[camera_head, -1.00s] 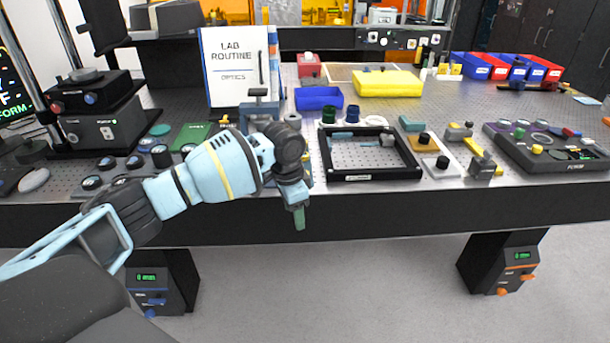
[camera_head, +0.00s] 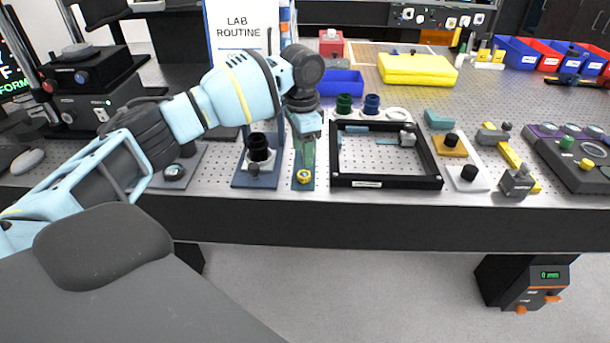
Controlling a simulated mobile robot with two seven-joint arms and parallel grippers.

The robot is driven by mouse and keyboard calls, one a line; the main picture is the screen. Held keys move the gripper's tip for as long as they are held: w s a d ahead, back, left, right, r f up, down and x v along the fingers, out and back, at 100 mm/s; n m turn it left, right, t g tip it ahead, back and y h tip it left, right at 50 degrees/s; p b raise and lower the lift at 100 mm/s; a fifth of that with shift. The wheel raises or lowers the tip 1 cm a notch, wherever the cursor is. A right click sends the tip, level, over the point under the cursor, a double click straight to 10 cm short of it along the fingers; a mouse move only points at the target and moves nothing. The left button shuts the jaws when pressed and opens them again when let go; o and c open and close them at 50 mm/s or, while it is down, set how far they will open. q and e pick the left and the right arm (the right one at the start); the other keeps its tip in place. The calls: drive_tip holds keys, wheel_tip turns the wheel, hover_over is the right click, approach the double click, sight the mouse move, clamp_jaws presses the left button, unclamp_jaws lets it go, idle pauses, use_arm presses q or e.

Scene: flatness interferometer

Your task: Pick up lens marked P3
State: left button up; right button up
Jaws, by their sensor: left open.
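My left gripper (camera_head: 305,150) hangs fingers-down above the front part of the perforated bench, just left of the black square frame. It holds nothing that I can see, and its fingers are seen nearly edge-on. No marking P3 can be read in this view. My arm hides much of the bench's left part. My right gripper does not show.
A black square frame (camera_head: 385,182) lies right of the gripper. A black cylinder on a mount (camera_head: 258,150) stands just left of it, and a yellow knob (camera_head: 304,177) lies below.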

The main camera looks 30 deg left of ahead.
sight(304, 174)
use_arm(q)
drive_tip(key=shift+w+f, duration=0.15)
drive_tip(key=shift+f, duration=0.75)
drive_tip(key=shift+d+f, duration=0.15)
drive_tip(key=shift+f, duration=2.4)
drive_tip(key=shift+c, duration=0.5)
drive_tip(key=c, duration=1)
